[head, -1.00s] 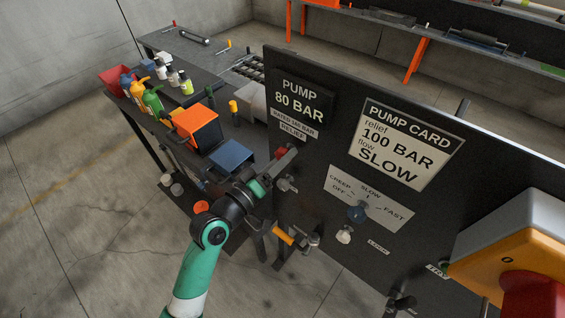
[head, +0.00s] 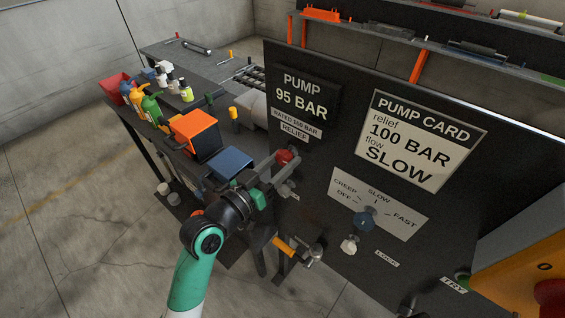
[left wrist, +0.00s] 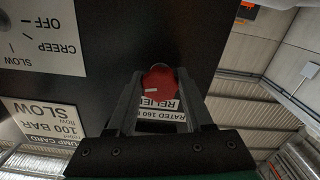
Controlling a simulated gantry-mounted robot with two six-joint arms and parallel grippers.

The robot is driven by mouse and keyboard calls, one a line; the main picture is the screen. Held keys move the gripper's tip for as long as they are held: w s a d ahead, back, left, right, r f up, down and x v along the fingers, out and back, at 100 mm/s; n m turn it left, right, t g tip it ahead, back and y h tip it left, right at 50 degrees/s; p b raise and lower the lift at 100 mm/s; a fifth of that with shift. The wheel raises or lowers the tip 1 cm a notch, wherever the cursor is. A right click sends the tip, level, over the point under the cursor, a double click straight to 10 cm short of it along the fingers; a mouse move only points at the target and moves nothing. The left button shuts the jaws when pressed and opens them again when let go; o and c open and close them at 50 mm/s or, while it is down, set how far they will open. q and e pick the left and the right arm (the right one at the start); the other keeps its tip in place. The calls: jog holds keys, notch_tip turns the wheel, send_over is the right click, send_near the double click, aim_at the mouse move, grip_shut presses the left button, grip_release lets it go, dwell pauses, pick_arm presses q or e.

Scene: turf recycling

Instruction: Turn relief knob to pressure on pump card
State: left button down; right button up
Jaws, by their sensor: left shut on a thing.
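The red relief knob (head: 284,157) sits on the black panel under the RELIEF label. It also shows in the left wrist view (left wrist: 160,82), with a white mark on its face. My left gripper (head: 277,168) is shut on the knob, one finger on each side; in the left wrist view the fingers (left wrist: 160,90) flank it. The pump display (head: 302,96) reads 95 BAR, with a rated 160 bar label below. The pump card (head: 417,141) reads relief 100 BAR, flow SLOW. My right gripper is not in view.
A blue flow knob (head: 365,221) sits on the CREEP/SLOW/FAST/OFF plate (head: 405,213). A white knob (head: 348,246) and an orange-handled lever (head: 284,244) are below. A yellow box (head: 520,285) juts out at right.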

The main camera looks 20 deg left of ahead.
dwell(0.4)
pick_arm(q)
jog(key=shift+c, duration=1.4)
grip_release()
jog(key=p+v, duration=0.1)
jog(key=v, duration=1)
jog(key=shift+s, duration=0.3)
